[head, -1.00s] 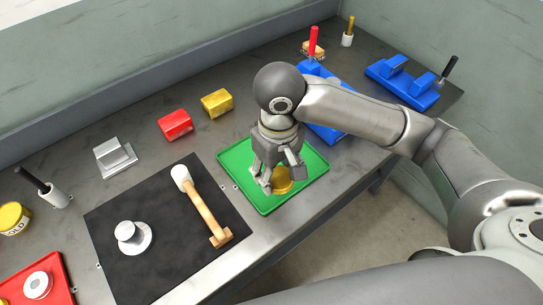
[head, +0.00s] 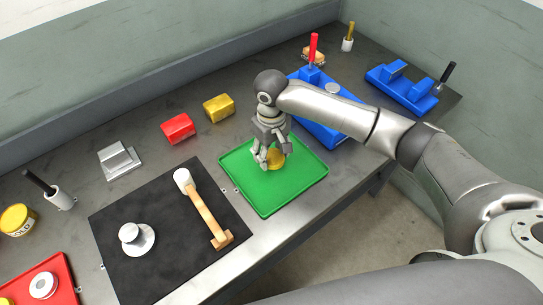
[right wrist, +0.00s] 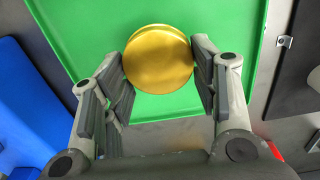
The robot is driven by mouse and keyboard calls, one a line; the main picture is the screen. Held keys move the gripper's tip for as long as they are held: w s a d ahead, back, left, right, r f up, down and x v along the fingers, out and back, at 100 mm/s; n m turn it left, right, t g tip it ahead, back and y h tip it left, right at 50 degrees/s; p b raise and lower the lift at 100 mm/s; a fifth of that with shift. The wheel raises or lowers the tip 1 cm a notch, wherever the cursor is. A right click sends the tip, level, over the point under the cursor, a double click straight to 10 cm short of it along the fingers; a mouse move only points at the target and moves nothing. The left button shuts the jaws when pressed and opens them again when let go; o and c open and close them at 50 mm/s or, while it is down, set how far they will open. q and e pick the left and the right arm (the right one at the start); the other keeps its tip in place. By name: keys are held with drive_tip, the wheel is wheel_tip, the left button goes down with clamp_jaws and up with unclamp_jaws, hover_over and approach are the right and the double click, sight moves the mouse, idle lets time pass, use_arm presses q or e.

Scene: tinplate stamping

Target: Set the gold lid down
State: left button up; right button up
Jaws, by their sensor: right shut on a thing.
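The gold lid (head: 277,158) is a round gold disc between the fingers of my right gripper (head: 267,163). In the right wrist view the gold lid (right wrist: 158,59) shows as a full disc, with a finger pad of the right gripper (right wrist: 162,80) close on each side. The right gripper is shut on it. Both are over the green tray (head: 268,200), toward its back part. I cannot tell whether the lid touches the tray floor. My left gripper does not show.
A black mat (head: 120,200) left of the tray bears a mallet (head: 206,210) and a silver stamp-like piece (head: 135,237). A blue fixture (head: 335,128) stands behind right of the tray. Red (head: 177,128) and yellow (head: 218,108) blocks stand behind. The tray's front is clear.

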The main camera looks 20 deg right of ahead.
sight(272, 153)
drive_tip(key=shift+w+d+f, duration=0.1)
drive_tip(key=shift+w+f, duration=0.2)
drive_tip(key=shift+f, duration=0.15)
wheel_tip(272, 153, down, 2)
drive_tip(key=shift+f+p, duration=0.15)
drive_tip(key=shift+p, duration=0.5)
drive_tip(key=shift+f, duration=0.3)
drive_tip(key=shift+f, duration=0.1)
drive_tip(key=o, duration=0.9)
wheel_tip(272, 153, up, 12)
drive_tip(key=shift+r+b, duration=0.15)
drive_tip(key=shift+b, duration=1.05)
